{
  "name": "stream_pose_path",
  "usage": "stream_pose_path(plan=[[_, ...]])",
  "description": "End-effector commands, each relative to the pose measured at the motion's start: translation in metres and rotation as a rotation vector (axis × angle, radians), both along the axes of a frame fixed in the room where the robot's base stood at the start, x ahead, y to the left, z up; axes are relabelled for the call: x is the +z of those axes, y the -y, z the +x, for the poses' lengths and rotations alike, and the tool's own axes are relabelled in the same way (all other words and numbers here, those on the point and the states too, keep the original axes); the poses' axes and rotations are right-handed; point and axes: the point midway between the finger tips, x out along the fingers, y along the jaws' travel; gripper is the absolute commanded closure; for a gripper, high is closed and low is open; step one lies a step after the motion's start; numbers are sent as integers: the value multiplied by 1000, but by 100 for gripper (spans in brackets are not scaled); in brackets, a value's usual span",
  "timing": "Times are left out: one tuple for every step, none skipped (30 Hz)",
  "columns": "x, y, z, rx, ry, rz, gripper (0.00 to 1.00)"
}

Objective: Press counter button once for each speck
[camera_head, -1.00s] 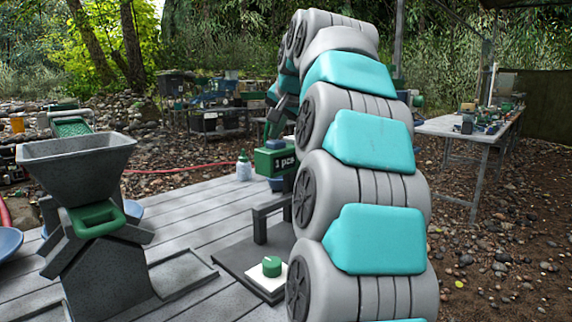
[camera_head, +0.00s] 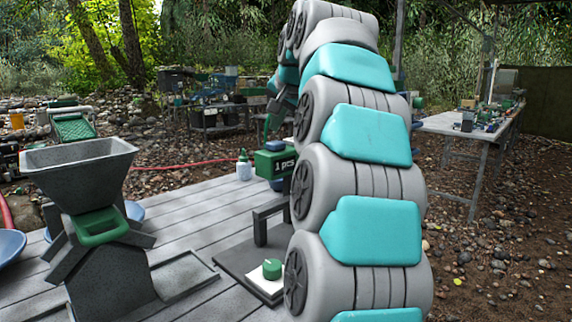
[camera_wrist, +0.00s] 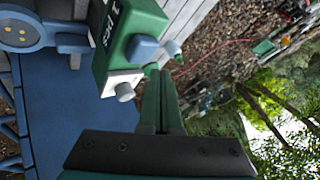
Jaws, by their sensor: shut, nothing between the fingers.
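The counter also shows in the wrist view (camera_wrist: 130,25), turned sideways, with the blue-grey button (camera_wrist: 143,49). My gripper (camera_wrist: 158,76) is shut and empty, its fingertips close to the button; whether they touch cannot be told. In the head view my gripper (camera_head: 267,125) is above the counter, partly hidden by my arm. A blue pan (camera_wrist: 38,22) with a few yellow specks (camera_wrist: 21,30) is at the wrist view's upper left.
A grey hopper (camera_head: 80,155) with a green handle stands at the left. A green knob (camera_head: 271,268) on a white plate is in front of the counter. A white bottle (camera_head: 244,168) stands left of the counter. A side knob (camera_wrist: 125,92) juts from the counter.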

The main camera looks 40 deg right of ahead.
Motion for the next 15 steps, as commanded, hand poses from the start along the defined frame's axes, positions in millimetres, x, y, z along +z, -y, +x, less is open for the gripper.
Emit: stream_pose_path(plan=[[8,0,0,0,1,0,100],[10,0,0,-1,0,-1,100],[14,0,0,0,1,0,100],[17,0,0,0,1,0,100],[20,0,1,-1,0,-1,100],[23,0,1,-1,0,-1,100],[26,0,1,-1,0,-1,100],[28,0,1,0,0,0,100],[32,0,1,0,0,0,100],[35,0,1,0,0,0,100],[38,0,0,0,0,0,100],[41,0,0,1,0,1,100],[44,0,0,1,0,1,100],[47,0,0,1,0,1,100],[50,0,0,1,0,1,100]])
